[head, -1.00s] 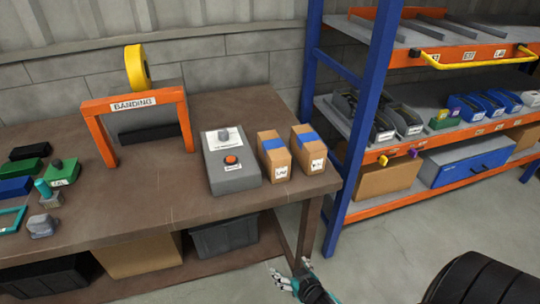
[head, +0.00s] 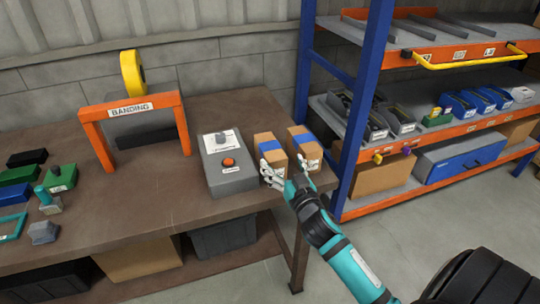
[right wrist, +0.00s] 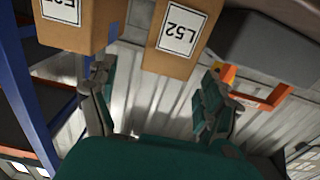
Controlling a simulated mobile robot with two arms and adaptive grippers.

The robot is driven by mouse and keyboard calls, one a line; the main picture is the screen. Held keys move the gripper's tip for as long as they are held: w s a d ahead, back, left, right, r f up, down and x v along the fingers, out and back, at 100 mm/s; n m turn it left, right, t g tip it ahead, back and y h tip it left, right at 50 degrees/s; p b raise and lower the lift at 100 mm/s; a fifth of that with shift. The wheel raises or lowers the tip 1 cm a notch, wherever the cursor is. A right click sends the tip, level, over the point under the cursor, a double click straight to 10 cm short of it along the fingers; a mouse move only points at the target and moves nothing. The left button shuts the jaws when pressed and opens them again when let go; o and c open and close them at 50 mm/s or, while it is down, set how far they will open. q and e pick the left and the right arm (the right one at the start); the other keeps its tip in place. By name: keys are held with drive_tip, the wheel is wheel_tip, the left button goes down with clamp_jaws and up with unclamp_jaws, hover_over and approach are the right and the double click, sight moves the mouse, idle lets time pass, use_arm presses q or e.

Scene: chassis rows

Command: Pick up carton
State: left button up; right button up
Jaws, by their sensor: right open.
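Two brown cartons with blue tape stand side by side at the right end of the workbench. The left carton (head: 268,140) also shows in the right wrist view, with the label L52 (right wrist: 182,30). The right carton (head: 301,136) shows in the right wrist view (right wrist: 85,28) with its label partly cut off. My right gripper (head: 287,172) is open and empty in front of the cartons, its fingers spread and partly covering their front faces. In the right wrist view the gripper (right wrist: 158,85) has carton L52 ahead, roughly between its fingertips. My left gripper is out of view.
A grey control box (head: 230,172) with a red button stands just left of the cartons. An orange banding frame (head: 88,128) is further left on the workbench (head: 150,200). A blue rack post (head: 362,90) and loaded shelves stand close on the right.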

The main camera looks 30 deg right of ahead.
sight(272, 149)
drive_tip(key=x, duration=0.5)
drive_tip(key=p+x, duration=0.1)
drive_tip(key=x, duration=0.1)
drive_tip(key=shift+w+a, duration=0.3)
drive_tip(key=shift+s, duration=0.1)
drive_tip(key=shift+c, duration=0.2)
drive_tip(key=c, duration=1.6)
